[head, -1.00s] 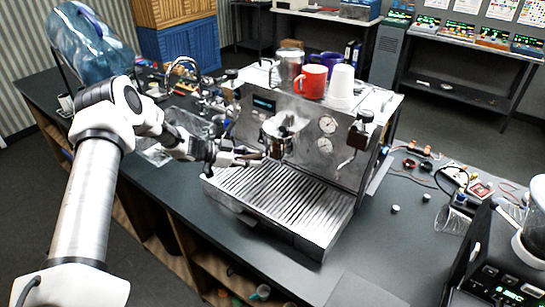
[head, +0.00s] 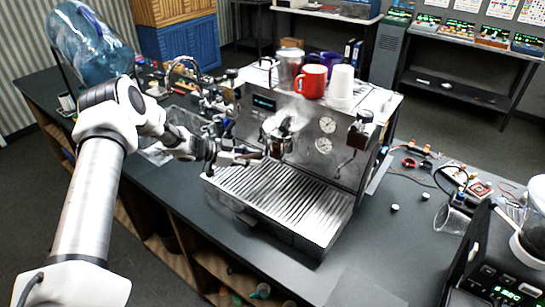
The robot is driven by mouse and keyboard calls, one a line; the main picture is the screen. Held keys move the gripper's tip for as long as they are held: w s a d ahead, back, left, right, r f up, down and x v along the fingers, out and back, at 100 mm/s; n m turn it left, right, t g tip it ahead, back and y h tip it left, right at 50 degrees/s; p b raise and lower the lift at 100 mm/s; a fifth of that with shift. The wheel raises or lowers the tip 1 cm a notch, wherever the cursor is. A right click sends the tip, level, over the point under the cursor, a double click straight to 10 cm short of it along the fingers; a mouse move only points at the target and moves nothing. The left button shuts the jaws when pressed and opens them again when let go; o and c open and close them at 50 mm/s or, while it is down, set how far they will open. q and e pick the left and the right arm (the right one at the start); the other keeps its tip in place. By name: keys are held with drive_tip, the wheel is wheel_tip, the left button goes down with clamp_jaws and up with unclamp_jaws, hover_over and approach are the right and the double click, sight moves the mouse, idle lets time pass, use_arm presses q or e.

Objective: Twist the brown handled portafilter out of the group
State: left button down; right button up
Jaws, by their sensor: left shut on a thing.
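The espresso machine (head: 300,165) stands on the dark counter, and its group head (head: 279,130) is on the front face. My left gripper (head: 250,157) reaches in from the left and is shut at the portafilter's handle, just left of and below the group. The portafilter's metal body (head: 276,148) shows under the group. The handle is mostly covered by the fingers, so its brown colour is hard to make out. I cannot tell how far the portafilter is turned in the group. My right gripper is not in view.
A red mug (head: 311,80), a white cup stack (head: 341,84) and a metal pitcher (head: 289,65) stand on the machine's top. The drip tray (head: 275,205) lies below the group. A grinder (head: 510,255) and a tipped glass (head: 452,219) are at right.

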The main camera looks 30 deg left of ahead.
use_arm(q)
drive_tip(key=shift+f, duration=1.15)
idle(3.1)
idle(1.0)
drive_tip(key=s+a, duration=0.9)
drive_tip(key=shift+a, duration=0.25)
idle(0.4)
